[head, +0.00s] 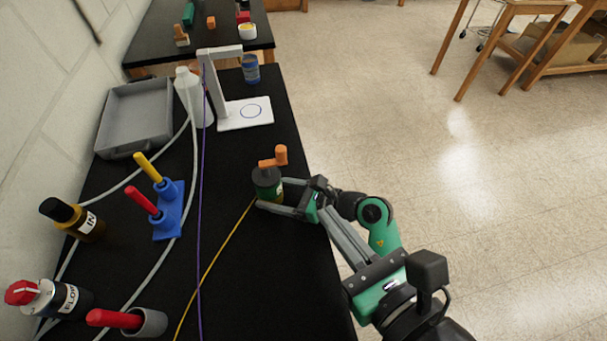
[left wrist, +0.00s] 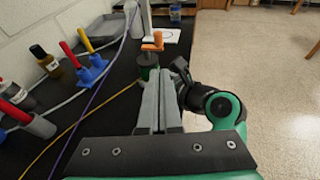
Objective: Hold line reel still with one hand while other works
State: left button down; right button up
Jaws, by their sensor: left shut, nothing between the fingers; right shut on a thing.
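The line reel (head: 267,181), a green spool with a dark top, stands upright on the black bench. Its orange crank (head: 276,157) is on top, and a yellow line (head: 225,240) runs from its base to the front. My right gripper (head: 268,195) is shut on the reel, one finger on each side. My left gripper (head: 326,213) is shut and empty, to the right of and nearer than the reel, pointing toward it. In the left wrist view its closed fingers (left wrist: 160,85) partly hide the reel (left wrist: 147,62); the crank (left wrist: 153,42) shows above them.
A white stand (head: 245,113), a blue jar (head: 250,68) and a white bottle (head: 191,95) stand behind. A grey tray (head: 118,132), blue holder (head: 168,210), brown bottle (head: 85,225) and cables are left. The right arm sits close beside the left gripper.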

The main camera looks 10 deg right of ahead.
aim_at(284, 157)
pick_arm(q)
jog(key=x, duration=0.9)
jog(key=r+x, duration=0.1)
jog(key=x, duration=0.3)
jog(key=shift+w+a, duration=0.2)
jog(key=shift+w, duration=0.25)
jog(key=shift+w+d, duration=0.35)
jog(key=shift+w, duration=0.1)
jog(key=w+n+y, duration=0.1)
jog(key=y, duration=0.1)
jog(key=w+d+n+g+y, duration=0.1)
jog(key=w+n, duration=0.1)
jog(key=shift+y, duration=0.4)
jog(key=shift+w, duration=0.1)
dwell(0.6)
